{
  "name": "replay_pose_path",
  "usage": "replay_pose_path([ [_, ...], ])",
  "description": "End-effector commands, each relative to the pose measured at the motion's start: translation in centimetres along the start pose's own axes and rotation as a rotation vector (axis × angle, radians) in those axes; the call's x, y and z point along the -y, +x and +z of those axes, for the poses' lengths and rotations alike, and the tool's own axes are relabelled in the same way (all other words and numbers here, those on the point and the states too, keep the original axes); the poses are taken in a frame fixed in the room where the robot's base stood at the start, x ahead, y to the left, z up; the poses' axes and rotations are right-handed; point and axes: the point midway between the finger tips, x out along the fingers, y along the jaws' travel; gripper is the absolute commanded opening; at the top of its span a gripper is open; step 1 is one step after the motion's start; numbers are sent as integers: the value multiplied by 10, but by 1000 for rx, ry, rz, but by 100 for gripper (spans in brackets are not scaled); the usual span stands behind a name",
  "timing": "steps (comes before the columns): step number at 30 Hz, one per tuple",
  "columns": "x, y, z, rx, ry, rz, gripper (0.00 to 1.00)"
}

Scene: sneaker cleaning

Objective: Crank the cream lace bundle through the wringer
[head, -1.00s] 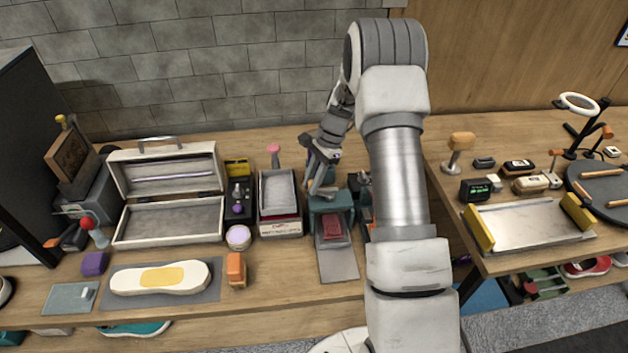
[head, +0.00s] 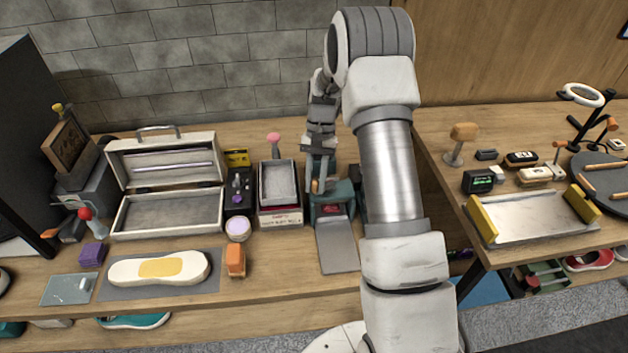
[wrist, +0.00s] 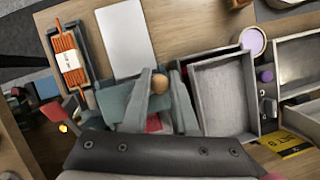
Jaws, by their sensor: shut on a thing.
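The wringer (head: 343,190) is a small teal machine near the middle of the table. It also shows in the wrist view (wrist: 118,104). A bare grey plate (head: 337,246) runs from its front. My gripper (wrist: 159,88) is shut on the crank's round wooden knob (wrist: 159,83), above the wringer; the knob also shows in the head view (head: 316,186). A dark red piece (head: 333,209) shows inside the wringer frame, partly hidden, and between my fingers in the wrist view (wrist: 153,122). I cannot make out a cream lace bundle.
A grey tray on a labelled box (head: 279,184) stands close left of the wringer. A teal holder with an orange lace bundle (wrist: 68,55) lies on its other side. A lilac jar (head: 238,229) and orange block (head: 235,260) stand front left. The table in front is partly clear.

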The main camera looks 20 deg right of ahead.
Motion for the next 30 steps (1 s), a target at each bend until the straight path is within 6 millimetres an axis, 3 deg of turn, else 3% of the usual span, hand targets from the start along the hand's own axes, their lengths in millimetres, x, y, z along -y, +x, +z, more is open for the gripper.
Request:
replay_pose_path([
  [19,-2,0,2,0,-47,20,0],
  [20,-2,0,2,0,-47,20,30],
  [24,-2,0,2,0,-47,19,55],
  [30,-2,1,2,0,-47,19,57],
])
